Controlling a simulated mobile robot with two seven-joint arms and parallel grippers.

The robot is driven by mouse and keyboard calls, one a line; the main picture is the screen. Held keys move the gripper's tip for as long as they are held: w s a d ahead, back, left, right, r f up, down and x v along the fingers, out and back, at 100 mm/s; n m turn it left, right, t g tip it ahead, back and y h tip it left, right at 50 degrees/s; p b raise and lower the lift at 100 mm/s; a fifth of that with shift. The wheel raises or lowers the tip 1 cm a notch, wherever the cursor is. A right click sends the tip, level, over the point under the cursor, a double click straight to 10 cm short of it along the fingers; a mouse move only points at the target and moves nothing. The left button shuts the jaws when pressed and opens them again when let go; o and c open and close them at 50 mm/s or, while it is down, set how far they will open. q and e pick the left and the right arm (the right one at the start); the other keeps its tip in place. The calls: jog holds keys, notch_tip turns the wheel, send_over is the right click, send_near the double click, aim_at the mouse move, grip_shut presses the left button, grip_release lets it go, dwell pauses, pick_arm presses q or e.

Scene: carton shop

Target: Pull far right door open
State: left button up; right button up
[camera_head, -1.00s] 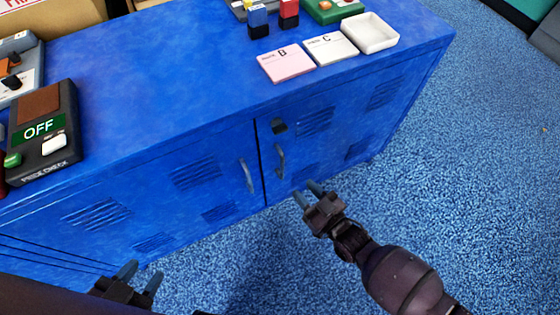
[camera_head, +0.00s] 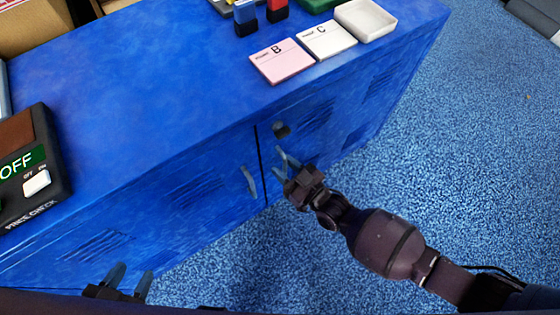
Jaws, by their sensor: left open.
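The far right door (camera_head: 345,112) of the blue metal cabinet appears closed, with louvres, a dark lock (camera_head: 280,129) and a grey upright handle (camera_head: 281,154) near its left edge. My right gripper (camera_head: 284,165) is at this handle, its two fingers apart. The fingers overlap the handle, and I cannot tell whether they touch it. The lower part of the handle is hidden by the gripper. My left gripper (camera_head: 130,277) is open and empty at the lower left, in front of the cabinet's left part.
The neighbouring door (camera_head: 200,190) has its own handle (camera_head: 250,182). On the cabinet top stand a price check device (camera_head: 40,160), pink card B (camera_head: 283,62), white card C (camera_head: 327,40) and a white tray (camera_head: 365,20). Blue carpet (camera_head: 440,150) is clear at the right.

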grip_shut()
dwell(0.5)
